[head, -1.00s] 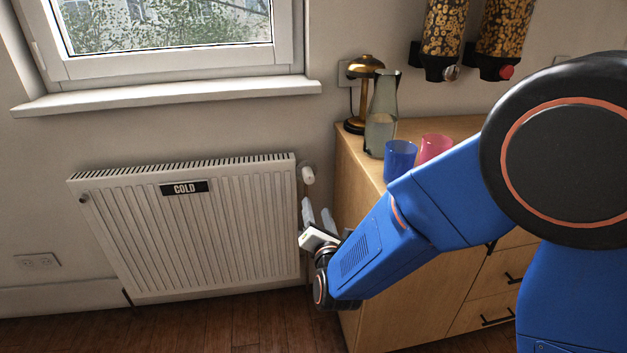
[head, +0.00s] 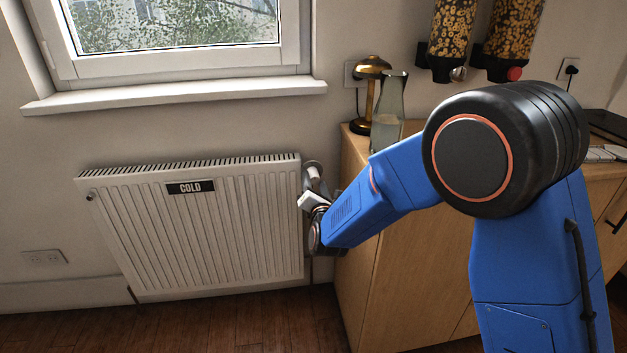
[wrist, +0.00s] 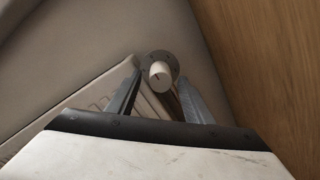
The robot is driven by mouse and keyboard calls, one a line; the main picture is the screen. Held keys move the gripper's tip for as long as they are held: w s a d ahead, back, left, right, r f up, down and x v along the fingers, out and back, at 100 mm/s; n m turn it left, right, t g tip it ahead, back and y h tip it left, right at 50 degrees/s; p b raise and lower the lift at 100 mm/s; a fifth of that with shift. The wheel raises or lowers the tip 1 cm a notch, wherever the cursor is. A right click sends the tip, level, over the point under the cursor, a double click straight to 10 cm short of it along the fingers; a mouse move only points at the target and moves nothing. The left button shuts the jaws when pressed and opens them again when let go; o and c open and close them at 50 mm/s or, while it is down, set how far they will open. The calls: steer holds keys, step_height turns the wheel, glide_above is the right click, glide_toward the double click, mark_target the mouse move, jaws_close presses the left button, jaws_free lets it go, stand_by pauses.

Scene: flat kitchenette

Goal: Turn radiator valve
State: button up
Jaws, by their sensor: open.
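The white radiator (head: 200,232) with a black "COLD" label hangs under the window. Its small white valve knob (wrist: 159,72) shows in the wrist view on a round grey wall plate, beyond and between my fingertips. In the head view the valve (head: 314,172) is at the radiator's upper right corner, just above my gripper (head: 312,178). In the wrist view my gripper (wrist: 158,85) is open, one finger on each side of the knob. I cannot tell whether either finger touches it.
A wooden cabinet (head: 400,280) stands close on the right of the valve. On it are a glass carafe (head: 389,115) and a brass lamp (head: 369,95). The window sill (head: 180,95) juts out above the radiator. The floor (head: 240,322) below is clear.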

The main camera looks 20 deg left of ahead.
steer(key=shift+x, duration=1.2)
steer(key=shift+c, duration=0.4)
steer(key=c, duration=1)
